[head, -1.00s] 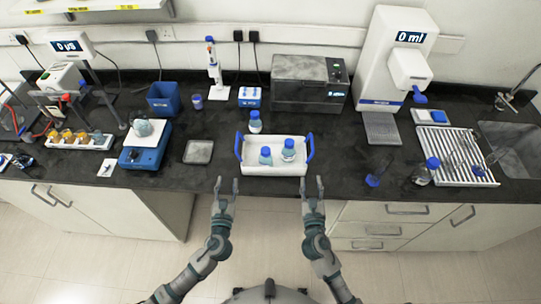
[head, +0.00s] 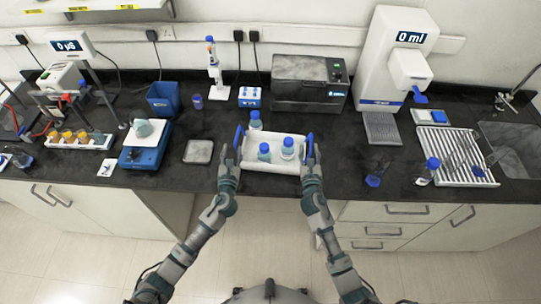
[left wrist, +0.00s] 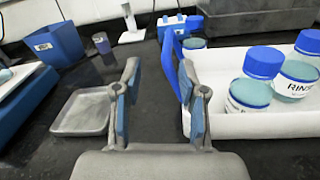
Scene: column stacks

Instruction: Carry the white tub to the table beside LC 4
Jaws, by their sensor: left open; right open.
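The white tub (head: 272,168) stands on the dark bench near its front edge, with a blue handle at each end. Two blue-capped bottles (head: 288,149) stand in it. My left gripper (head: 229,160) is open at the left handle (head: 239,137). In the left wrist view its fingers (left wrist: 160,95) are apart, with the blue handle (left wrist: 170,62) beyond them, closer to the right finger; the tub (left wrist: 282,123) is at right. My right gripper (head: 313,162) is open at the right handle (head: 309,146); its fingertips are small and contact is unclear. No LC 4 label is readable.
Another blue-capped bottle (head: 255,120) stands just behind the tub. A grey square dish (head: 198,152) and blue scale (head: 146,150) lie left. A grey box device (head: 310,85) stands behind, a tall white dispenser (head: 393,70) right.

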